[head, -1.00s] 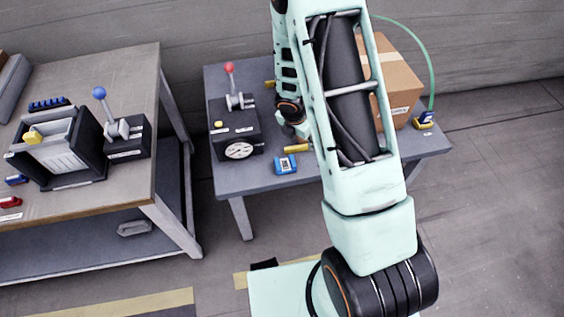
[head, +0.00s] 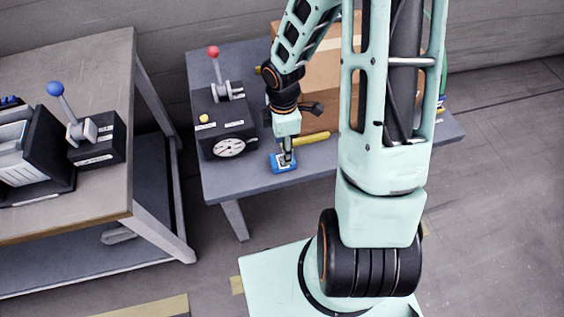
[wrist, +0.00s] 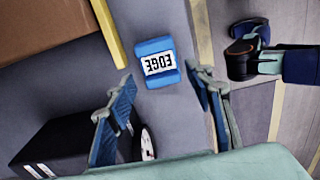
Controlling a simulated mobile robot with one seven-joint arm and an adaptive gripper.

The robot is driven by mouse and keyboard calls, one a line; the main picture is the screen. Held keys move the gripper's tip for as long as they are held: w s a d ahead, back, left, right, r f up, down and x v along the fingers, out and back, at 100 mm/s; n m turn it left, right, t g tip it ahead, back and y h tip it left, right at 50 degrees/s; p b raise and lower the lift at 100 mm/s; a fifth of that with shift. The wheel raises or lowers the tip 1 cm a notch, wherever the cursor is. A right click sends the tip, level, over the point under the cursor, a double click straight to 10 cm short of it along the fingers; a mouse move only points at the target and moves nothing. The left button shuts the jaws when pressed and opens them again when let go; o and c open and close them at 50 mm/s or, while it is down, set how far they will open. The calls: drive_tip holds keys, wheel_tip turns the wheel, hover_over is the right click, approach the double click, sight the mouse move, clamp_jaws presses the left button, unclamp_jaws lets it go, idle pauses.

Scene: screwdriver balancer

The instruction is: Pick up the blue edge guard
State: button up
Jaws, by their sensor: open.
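The blue edge guard (wrist: 157,64) is a small blue block with a white label reading EDGE. In the wrist view it lies flat on the grey table (wrist: 72,82), just beyond and between my fingertips. My gripper (wrist: 161,79) is open, with one blue-padded finger on either side below the guard and nothing held. In the head view my gripper (head: 287,152) points down over the guard (head: 276,166), near the table's front edge, and partly hides it. I cannot tell the exact height left between fingertips and guard.
A yellow bar (head: 308,139) lies close behind the guard. A black box with a dial and red-knobbed lever (head: 226,130) stands to its left. A cardboard box (head: 322,85) stands behind my arm. Another workbench (head: 85,120) is at the left.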

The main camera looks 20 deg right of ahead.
sight(276, 161)
wheel_tip(276, 161, down, 6)
drive_tip(key=shift+w+f+b, duration=0.1)
drive_tip(key=shift+f+b, duration=0.15)
drive_tip(key=shift+b, duration=0.75)
drive_tip(key=c, duration=0.7)
drive_tip(key=shift+r, duration=0.2)
